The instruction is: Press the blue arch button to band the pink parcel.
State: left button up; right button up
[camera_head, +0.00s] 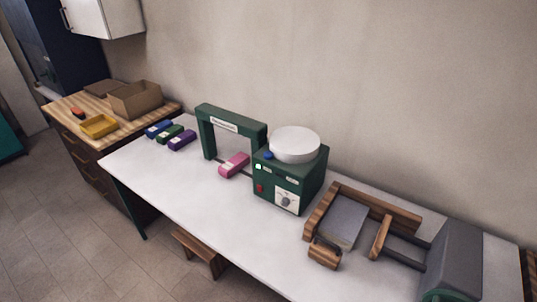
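The pink parcel (234,165) lies on the white table within the opening of a green arch (205,135) that has a pale label on its top bar. A green control box (279,183) stands against the arch's right side. A small blue button (268,155) sits on the box's top near its left corner, beside a round white drum (295,144). The box's front carries a red switch, a small lit green spot and a dial. I cannot tell whether a band is around the parcel. Neither of my grippers is in view.
Blue, green and purple parcels (181,140) lie left of the arch on the white table (220,208). A wooden fixture (324,252) and a grey machine (455,261) stand at right. A cardboard box (135,99) and yellow tray (99,126) are on the wooden counter. The table's front middle is clear.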

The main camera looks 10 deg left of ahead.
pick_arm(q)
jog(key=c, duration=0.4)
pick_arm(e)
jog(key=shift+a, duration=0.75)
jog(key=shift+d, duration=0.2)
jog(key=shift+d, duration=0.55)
